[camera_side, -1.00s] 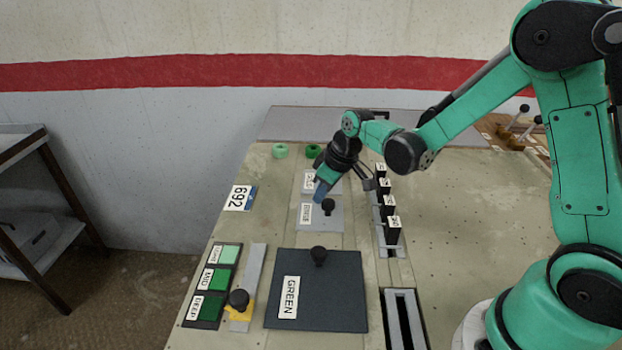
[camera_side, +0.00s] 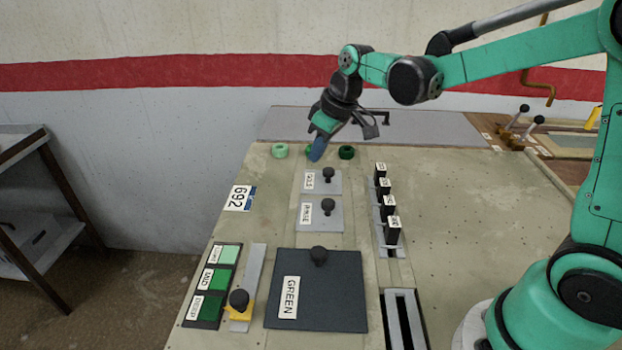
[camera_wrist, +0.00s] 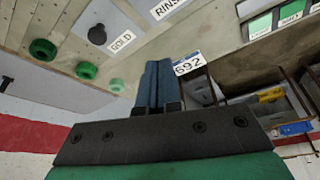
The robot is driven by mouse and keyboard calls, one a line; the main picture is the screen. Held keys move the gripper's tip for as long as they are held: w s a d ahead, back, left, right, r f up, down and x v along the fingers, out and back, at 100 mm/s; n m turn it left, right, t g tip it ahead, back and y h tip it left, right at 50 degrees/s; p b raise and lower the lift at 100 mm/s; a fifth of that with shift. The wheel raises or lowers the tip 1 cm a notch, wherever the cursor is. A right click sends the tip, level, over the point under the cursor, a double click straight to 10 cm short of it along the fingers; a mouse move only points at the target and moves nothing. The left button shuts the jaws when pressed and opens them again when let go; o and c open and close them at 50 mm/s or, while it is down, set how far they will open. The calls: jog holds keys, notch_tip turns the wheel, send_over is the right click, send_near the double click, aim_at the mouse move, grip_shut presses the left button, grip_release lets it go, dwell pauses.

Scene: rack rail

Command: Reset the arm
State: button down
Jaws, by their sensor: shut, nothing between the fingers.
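My gripper (camera_side: 315,152) hangs above the back part of the table in the side view, its blue fingers angled down in front of the row of green rings. In the wrist view my gripper (camera_wrist: 158,66) shows its two blue fingers pressed together, with nothing between them. No object is held.
Several green rings (camera_side: 280,151) line the table's back. Knobbed plates labelled GOLD (camera_side: 320,182) and RINSE (camera_side: 322,214) lie in front, then a dark GREEN plate (camera_side: 340,290). Black labelled blocks (camera_side: 392,231) stand in a rail at right. A yellow-based slider (camera_side: 239,304) and green swatches (camera_side: 213,280) are front left.

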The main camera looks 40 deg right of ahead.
jog(key=s+a+r+m+t, duration=0.1)
jog(key=s, duration=0.5)
jog(key=s+a+r+m+t+h, duration=0.1)
jog(key=s+m+t, duration=0.1)
jog(key=s, duration=0.4)
jog(key=shift+s+m, duration=0.3)
